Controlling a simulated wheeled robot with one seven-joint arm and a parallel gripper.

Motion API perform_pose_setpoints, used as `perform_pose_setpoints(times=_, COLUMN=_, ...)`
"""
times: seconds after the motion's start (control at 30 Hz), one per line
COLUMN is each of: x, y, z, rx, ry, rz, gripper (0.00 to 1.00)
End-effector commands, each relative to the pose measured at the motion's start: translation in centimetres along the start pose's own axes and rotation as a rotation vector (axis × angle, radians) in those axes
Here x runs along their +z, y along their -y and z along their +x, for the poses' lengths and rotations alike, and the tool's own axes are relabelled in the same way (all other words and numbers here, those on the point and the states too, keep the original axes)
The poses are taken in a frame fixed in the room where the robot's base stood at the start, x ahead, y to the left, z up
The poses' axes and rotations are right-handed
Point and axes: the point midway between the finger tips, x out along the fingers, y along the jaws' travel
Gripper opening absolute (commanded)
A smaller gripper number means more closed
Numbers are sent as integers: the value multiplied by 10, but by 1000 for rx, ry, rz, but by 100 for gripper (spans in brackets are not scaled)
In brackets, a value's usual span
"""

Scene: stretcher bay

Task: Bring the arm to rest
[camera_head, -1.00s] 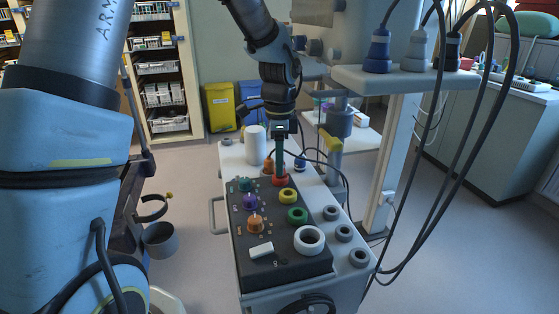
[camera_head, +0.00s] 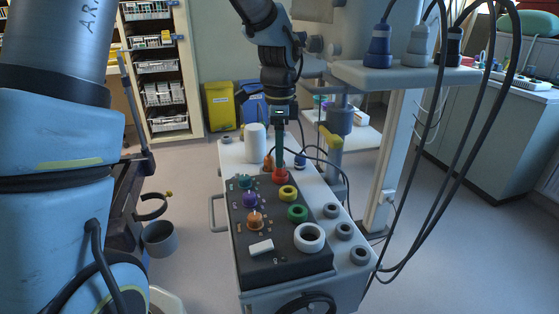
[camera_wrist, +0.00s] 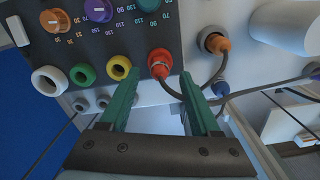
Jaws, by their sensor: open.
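My gripper (camera_head: 280,150) points down over the far end of the dark control panel (camera_head: 285,262) on the cart. In the wrist view its two green fingers (camera_wrist: 160,98) stand apart with nothing between them. A red round connector (camera_wrist: 159,62) with a cable lies just beyond the fingertips; it also shows in the head view (camera_head: 280,176), close under the gripper. I cannot tell whether a finger touches it.
Yellow (camera_head: 288,193), green (camera_head: 297,213) and white (camera_head: 309,238) rings line the panel beside knobs. A white cylinder (camera_head: 256,143) stands behind. Cables hang from a shelf (camera_head: 405,78) at right.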

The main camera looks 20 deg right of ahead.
Motion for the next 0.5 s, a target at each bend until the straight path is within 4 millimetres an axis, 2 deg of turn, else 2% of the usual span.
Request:
perform_pose_setpoints(times=0.1, x=0, y=1, z=-25, rx=-6, ry=-2, rz=1, gripper=64)
perform_pose_setpoints(times=0.3, x=0, y=1, z=-60, rx=-4, ry=-2, rz=0, gripper=64)
perform_pose_setpoints(times=0.5, x=0, y=0, z=-77, rx=-2, ry=0, rz=1, gripper=64)
